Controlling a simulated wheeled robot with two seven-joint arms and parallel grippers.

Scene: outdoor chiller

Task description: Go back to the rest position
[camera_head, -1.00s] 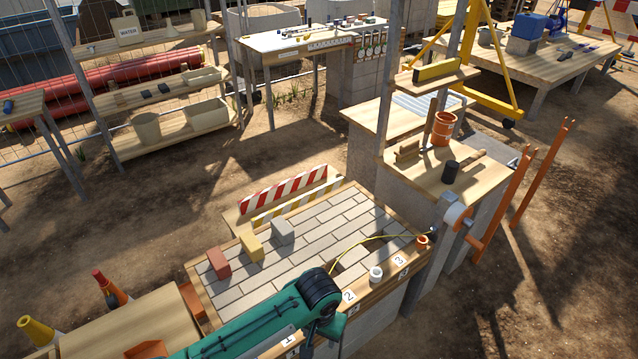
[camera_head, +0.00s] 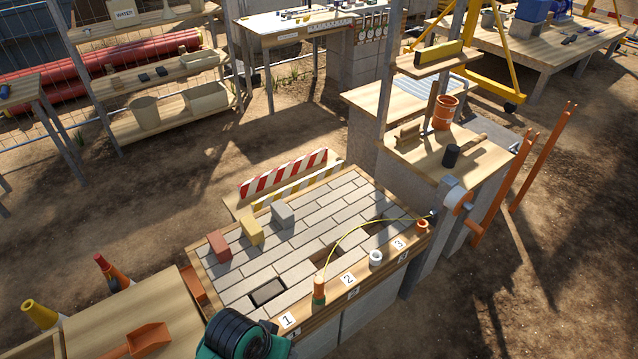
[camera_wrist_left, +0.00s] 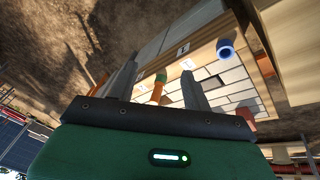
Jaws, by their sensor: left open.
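An orange plug with a green lower part (camera_head: 319,290) stands at the front edge of the paved worktop (camera_head: 330,222), between labels 1 and 2. A yellow cable (camera_head: 345,232) arcs from near its top to a dark piece at the worktop's right corner. My left arm shows only as a teal and black link at the bottom of the head view; its gripper is out of that view. In the left wrist view my left gripper (camera_wrist_left: 159,74) is open and empty. An orange piece with a green end (camera_wrist_left: 158,88) shows beyond, between its fingers. My right gripper is not in view.
A white collar (camera_head: 376,259) and an orange collar (camera_head: 422,226) stand near labels 2 and 3. Red, yellow and grey blocks (camera_head: 250,232) lie on the paving. A striped barrier (camera_head: 284,174) stands behind. An orange scoop (camera_head: 150,338) lies on the lower-left table.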

